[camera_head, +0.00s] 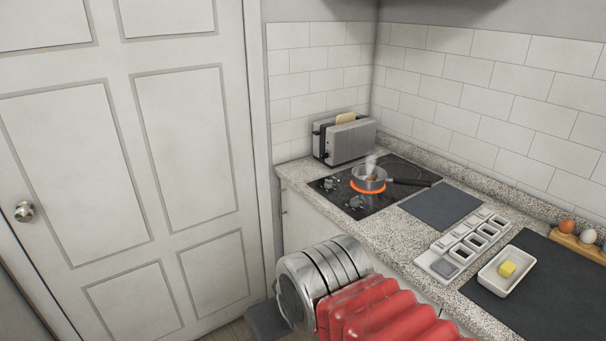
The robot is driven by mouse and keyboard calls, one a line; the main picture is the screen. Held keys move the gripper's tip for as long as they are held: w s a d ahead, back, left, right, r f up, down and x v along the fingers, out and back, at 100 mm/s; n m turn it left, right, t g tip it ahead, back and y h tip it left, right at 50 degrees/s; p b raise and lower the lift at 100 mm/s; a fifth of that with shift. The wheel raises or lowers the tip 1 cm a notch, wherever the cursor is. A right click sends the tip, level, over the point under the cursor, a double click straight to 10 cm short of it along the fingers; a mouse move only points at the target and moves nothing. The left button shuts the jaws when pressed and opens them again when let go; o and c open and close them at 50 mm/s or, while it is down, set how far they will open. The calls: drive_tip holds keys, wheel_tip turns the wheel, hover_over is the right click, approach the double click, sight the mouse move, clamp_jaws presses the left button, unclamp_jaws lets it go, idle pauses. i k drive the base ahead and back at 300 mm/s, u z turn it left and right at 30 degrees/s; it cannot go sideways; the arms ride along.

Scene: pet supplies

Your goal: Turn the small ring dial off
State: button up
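A black cooktop (392,199) is set in the speckled worktop. A small steel pan (367,174) with a dark handle stands on its ring, which glows orange (368,188). Steam rises from the pan. Silver dials sit along the cooktop's left edge, one further back (330,183) and one nearer (357,203). They are too small to read their settings, and I cannot tell which is the small ring dial. My arm's silver and red links fill the lower middle, in front of the counter. A dark piece (268,322) below the silver end may be my gripper; its fingers are not clear.
A toaster (347,142) with bread stands behind the cooktop. A dark mat (441,206), a white compartment tray (463,243), a butter dish (506,271) and an egg holder (580,246) lie to the right. A closed white door (130,150) is at left.

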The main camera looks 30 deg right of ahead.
sight(328, 183)
drive_tip(key=u, duration=0.15)
drive_tip(key=i, duration=1.4)
drive_tip(key=z, duration=0.5)
drive_tip(key=i, duration=0.85)
drive_tip(key=z, duration=0.25)
